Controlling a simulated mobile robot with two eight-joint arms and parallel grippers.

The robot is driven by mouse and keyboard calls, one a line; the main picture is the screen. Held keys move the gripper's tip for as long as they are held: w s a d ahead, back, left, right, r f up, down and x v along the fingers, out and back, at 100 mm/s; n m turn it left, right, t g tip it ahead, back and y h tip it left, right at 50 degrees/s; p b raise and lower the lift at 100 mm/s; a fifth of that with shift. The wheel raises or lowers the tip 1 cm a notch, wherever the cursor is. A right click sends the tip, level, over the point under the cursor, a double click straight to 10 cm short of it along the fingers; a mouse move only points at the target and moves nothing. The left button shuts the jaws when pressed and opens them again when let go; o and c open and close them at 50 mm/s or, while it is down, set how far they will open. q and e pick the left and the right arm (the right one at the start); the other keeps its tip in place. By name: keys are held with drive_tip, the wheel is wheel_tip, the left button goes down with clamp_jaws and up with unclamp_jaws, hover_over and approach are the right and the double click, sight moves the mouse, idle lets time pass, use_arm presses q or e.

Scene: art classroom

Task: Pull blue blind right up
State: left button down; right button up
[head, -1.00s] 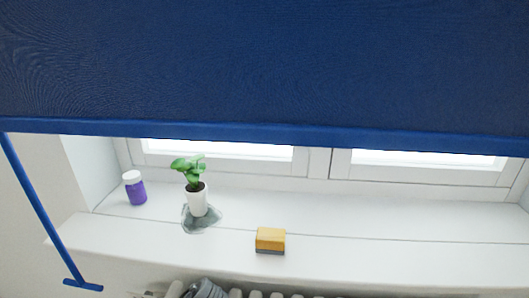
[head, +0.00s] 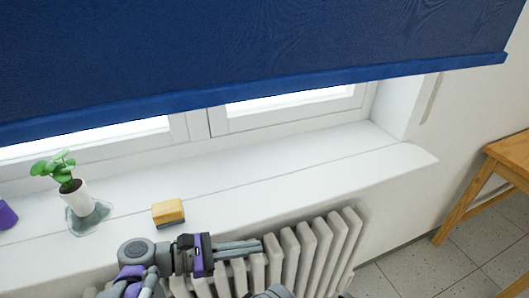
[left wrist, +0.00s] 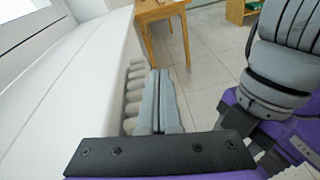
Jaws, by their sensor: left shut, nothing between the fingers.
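The blue blind (head: 250,50) hangs over the upper part of the window. Its bottom bar (head: 270,97) is well above the sill, with a strip of window showing below it. My left gripper (head: 258,247) is shut and empty, in front of the radiator and below the blind, apart from it. In the left wrist view its fingers (left wrist: 158,98) lie together beside the sill, pointing toward a wooden table. My right gripper is not in view.
The white sill (head: 300,165) holds a potted plant (head: 72,190), a yellow sponge (head: 168,212) and a purple bottle (head: 6,214) cut by the frame edge. A white radiator (head: 320,245) is below. A wooden table (head: 510,155) stands right, with open tiled floor (head: 420,268) nearby.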

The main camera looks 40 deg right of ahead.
use_arm(q)
drive_tip(key=w+r+n+g+h+p, duration=0.1)
drive_tip(key=w+r+n+g+h, duration=0.2)
drive_tip(key=r+h, duration=1.45)
drive_tip(key=s+d+r+y, duration=0.1)
drive_tip(key=d+r+y, duration=0.2)
drive_tip(key=r, duration=0.3)
drive_tip(key=s+d+r+y, duration=0.1)
drive_tip(key=d+r+y, duration=0.2)
drive_tip(key=r, duration=0.3)
drive_tip(key=shift+s+d+r+m+g+y+p, duration=0.2)
drive_tip(key=shift+d+r+m+g+y+p, duration=0.15)
drive_tip(key=shift+g+p, duration=0.1)
